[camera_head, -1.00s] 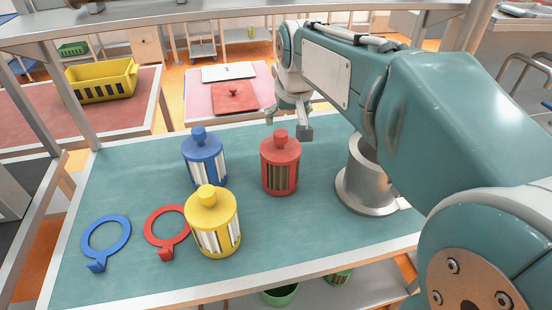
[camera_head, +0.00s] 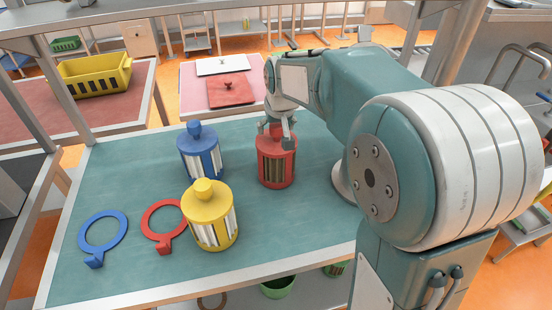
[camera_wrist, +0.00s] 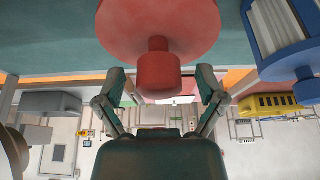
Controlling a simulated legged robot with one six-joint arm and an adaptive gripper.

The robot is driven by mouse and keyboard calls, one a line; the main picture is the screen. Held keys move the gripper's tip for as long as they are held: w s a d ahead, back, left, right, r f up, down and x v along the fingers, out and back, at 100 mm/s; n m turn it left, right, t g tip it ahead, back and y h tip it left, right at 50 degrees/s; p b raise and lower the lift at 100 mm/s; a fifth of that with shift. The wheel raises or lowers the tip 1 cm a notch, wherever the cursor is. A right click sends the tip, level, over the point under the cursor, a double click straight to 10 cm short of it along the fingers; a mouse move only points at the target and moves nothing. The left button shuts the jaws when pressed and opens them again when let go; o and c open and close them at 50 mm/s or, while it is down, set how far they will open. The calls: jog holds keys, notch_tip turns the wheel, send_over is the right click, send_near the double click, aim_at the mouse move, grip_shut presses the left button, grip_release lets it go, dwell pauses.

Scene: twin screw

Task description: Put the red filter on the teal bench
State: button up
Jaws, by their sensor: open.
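The red filter (camera_head: 277,170) stands upright on the teal bench (camera_head: 125,185), with slatted sides. It is large at the top of the wrist view (camera_wrist: 160,25), with its knob (camera_wrist: 158,72) pointing towards my gripper. My gripper (camera_head: 277,136) is at the filter's top and hides its knob in the head view. In the wrist view my open gripper (camera_wrist: 161,82) has one finger on each side of the knob, with gaps showing. Nothing is held.
A blue filter (camera_head: 200,158) and a yellow filter (camera_head: 209,220) stand left of the red one. A blue ring (camera_head: 122,220) and a red ring (camera_head: 150,220) lie at the bench's left. Behind are a yellow crate (camera_head: 95,80) and a table with a red lid (camera_head: 230,95).

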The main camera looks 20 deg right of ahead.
jog(key=shift+w+f, duration=0.2)
jog(key=shift+f, duration=0.3)
jog(key=shift+c, duration=0.3)
grip_shut()
jog(key=shift+r, duration=0.1)
